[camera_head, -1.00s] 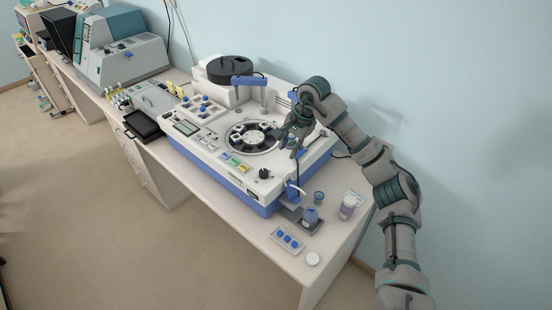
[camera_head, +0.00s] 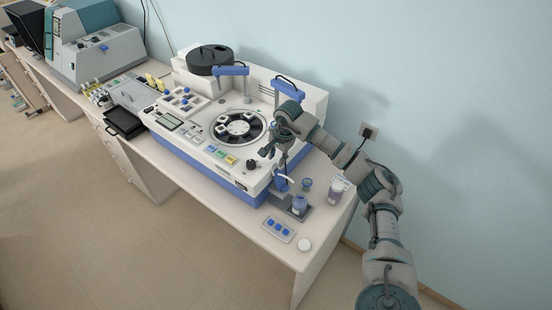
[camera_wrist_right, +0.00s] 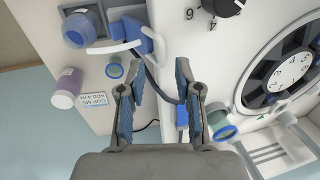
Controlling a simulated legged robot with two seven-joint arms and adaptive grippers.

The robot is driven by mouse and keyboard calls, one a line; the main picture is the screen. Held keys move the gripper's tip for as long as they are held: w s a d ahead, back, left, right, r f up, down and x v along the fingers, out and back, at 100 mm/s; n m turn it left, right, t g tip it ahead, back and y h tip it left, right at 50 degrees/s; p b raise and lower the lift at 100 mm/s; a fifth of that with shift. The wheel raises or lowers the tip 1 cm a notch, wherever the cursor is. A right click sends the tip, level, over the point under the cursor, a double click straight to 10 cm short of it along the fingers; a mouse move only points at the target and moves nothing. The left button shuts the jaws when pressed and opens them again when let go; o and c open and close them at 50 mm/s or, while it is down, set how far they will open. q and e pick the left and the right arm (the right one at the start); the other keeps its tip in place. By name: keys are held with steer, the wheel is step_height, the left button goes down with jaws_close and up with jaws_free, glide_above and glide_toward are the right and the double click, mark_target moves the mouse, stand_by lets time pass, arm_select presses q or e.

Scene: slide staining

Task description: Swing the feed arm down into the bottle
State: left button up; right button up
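The feed arm (camera_head: 281,183) is a blue block with a curved white tube at the machine's front right corner. It also shows in the right wrist view (camera_wrist_right: 146,41), with its white tube (camera_wrist_right: 112,47) reaching toward the bottle. The bottle (camera_head: 299,205) stands upright on a dark stand beside the machine, below the tube; its blue neck shows in the right wrist view (camera_wrist_right: 77,31). The tube looks outside the bottle; its exact height is unclear. My right gripper (camera_head: 277,160) is open and empty above that corner, with the feed arm just beyond its spread fingertips (camera_wrist_right: 156,74). My left gripper is out of view.
A purple-labelled bottle (camera_head: 335,193) and a small cup (camera_head: 307,184) stand right of the stand. A white cap (camera_head: 304,245) and a blue-buttoned pad (camera_head: 278,229) lie in front. The carousel (camera_head: 238,127) is behind.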

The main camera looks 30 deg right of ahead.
steer(key=shift+w+a+f, duration=0.1)
steer(key=shift+f, duration=0.65)
steer(key=shift+w+a+f, duration=0.15)
steer(key=shift+w+f, duration=0.05)
steer(key=shift+f, duration=0.05)
steer(key=shift+a+r, duration=0.1)
steer(key=shift+c, duration=0.8)
steer(key=shift+s, duration=0.15)
jaws_close()
